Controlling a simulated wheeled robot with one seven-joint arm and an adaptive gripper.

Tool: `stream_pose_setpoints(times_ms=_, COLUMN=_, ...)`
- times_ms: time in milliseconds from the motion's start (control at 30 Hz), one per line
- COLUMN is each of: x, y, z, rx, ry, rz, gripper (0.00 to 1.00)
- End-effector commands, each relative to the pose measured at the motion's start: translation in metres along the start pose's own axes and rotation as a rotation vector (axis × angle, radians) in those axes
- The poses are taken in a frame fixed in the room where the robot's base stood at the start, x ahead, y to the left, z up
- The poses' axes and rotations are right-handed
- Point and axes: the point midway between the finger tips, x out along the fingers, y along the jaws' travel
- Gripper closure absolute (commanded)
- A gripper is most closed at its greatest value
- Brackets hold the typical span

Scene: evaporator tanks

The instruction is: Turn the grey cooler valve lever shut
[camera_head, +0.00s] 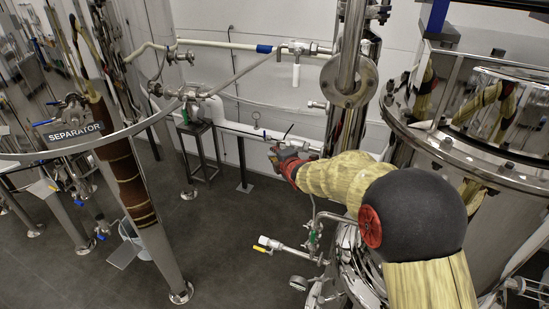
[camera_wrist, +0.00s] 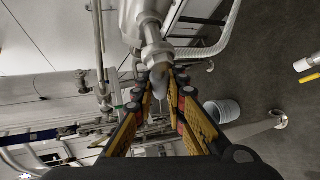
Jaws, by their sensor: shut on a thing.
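In the wrist view, a grey lever-like piece (camera_wrist: 159,82) reaches down from a pale valve body and pipe (camera_wrist: 150,35) at the top centre. My gripper (camera_wrist: 160,84) has its two yellow-and-black fingers on either side of this piece, and they are shut on it. In the head view, my gripper (camera_head: 276,153) is at the white horizontal pipe (camera_head: 240,126), at the end of my outstretched arm. The lever is too small and too covered by the gripper to make out there.
A shiny steel tank (camera_head: 480,130) stands close on the right, with a vertical steel pipe (camera_head: 349,60) beside my arm. A valve with a yellow handle (camera_head: 268,243) sits low in front. A pillar (camera_head: 150,200) and the separator sign (camera_head: 75,133) are left.

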Motion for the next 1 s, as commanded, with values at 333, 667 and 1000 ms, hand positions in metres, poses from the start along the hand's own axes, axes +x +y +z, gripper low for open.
stream_pose_setpoints(times_ms=333, x=0.002, y=-0.020, z=0.002, rx=-0.126, ry=-0.035, rz=-0.134, gripper=1.00)
stream_pose_setpoints(times_ms=667, x=0.002, y=-0.029, z=0.004, rx=-0.208, ry=-0.056, rz=-0.218, gripper=1.00)
stream_pose_setpoints(times_ms=1000, x=0.001, y=-0.037, z=0.008, rx=-0.306, ry=-0.084, rz=-0.318, gripper=1.00)
